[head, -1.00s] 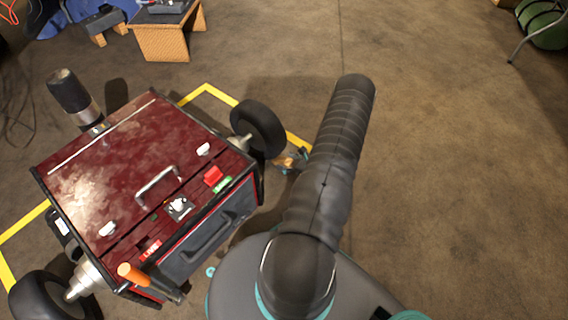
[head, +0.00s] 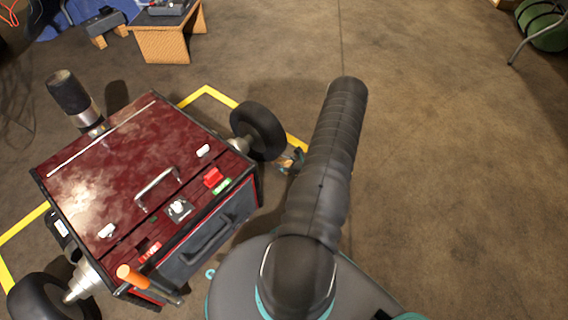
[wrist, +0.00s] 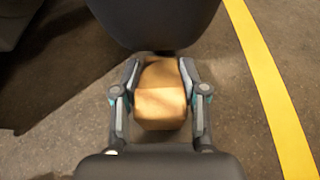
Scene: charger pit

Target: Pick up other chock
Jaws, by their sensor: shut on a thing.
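In the wrist view, a light tan, wood-coloured chock (wrist: 160,108) sits between the two fingers of my gripper (wrist: 160,95). The fingers are shut on its left and right sides. The black wheel (wrist: 155,20) is just beyond the chock; I cannot tell whether they touch. In the head view, my gripper (head: 291,160) is low by the cart's far right wheel (head: 258,130), partly hidden behind my arm. The chock cannot be made out clearly there.
The dark red cart (head: 140,180) with wheels and an orange-handled lever (head: 135,275) stands left of my arm. Yellow tape (head: 210,90) marks the floor around it. A wooden stand (head: 168,40) is at the back left.

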